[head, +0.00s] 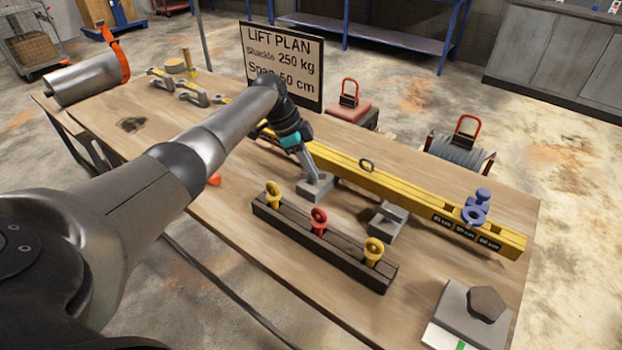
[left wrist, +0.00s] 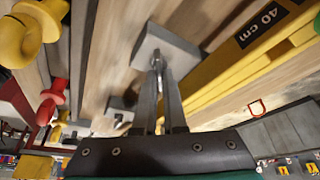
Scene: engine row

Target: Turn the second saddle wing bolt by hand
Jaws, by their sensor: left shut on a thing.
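The yellow beam (head: 400,190) lies lengthwise along the table, and a blue saddle with a blue bolt (head: 474,208) sits near its right end. A second saddle does not show clearly; my arm covers the beam's left part. My left gripper (head: 315,177) points down at the near side of the beam, by a grey block (head: 311,190). In the left wrist view its fingertips (left wrist: 158,66) are shut on a small grey metal piece (left wrist: 157,58) in front of that block. I cannot tell if this piece is the wing bolt. A "40 cm" label (left wrist: 258,25) shows on the beam.
A dark rail (head: 330,249) with two yellow eye bolts and a red one lies nearer. Another grey block (head: 387,222) is beside the beam. A grey plate with a dark hexagonal piece (head: 487,304) is at the right corner. The lift plan sign (head: 284,65) stands behind.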

